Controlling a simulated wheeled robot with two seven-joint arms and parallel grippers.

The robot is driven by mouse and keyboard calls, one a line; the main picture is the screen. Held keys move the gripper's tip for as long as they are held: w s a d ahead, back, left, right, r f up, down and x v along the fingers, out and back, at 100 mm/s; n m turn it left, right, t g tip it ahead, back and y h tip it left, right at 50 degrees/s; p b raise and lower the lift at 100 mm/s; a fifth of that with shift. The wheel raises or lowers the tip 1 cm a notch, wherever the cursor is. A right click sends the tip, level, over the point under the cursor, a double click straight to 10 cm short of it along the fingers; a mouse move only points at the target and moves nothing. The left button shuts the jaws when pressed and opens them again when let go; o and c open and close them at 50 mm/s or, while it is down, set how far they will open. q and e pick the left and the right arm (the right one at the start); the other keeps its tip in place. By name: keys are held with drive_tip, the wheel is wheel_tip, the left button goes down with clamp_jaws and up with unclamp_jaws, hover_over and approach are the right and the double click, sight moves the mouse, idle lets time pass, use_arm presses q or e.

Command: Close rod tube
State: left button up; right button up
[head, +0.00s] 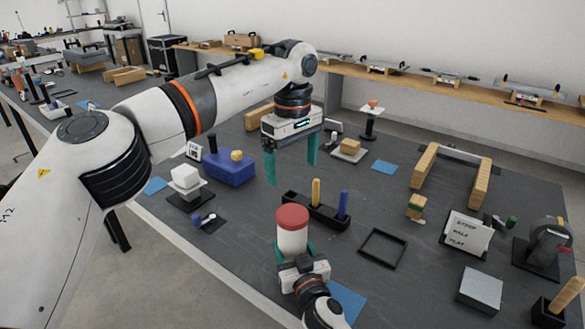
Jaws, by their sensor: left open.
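A white tube (292,239) with a red cap-like top (292,216) stands near the middle front. The red part covers its upper end; I cannot tell how tightly it sits. My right gripper (295,254) comes in from below, its teal fingers on either side of the white tube, gripping it. My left gripper (291,168) is open and empty, pointing down, above and behind the tube. A black holder (328,218) behind the tube carries an upright yellow rod (316,192) and a blue rod (343,204).
A blue block (231,169) and a white cube on a stand (186,178) lie left. A black square frame (382,248) lies right of the tube. A lettered sign (467,232), wooden bars (424,165) and a grey box (480,288) are further right. Bare table lies between.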

drive_tip(key=o, duration=1.5)
drive_tip(key=shift+s, duration=0.1)
drive_tip(key=v, duration=1.2)
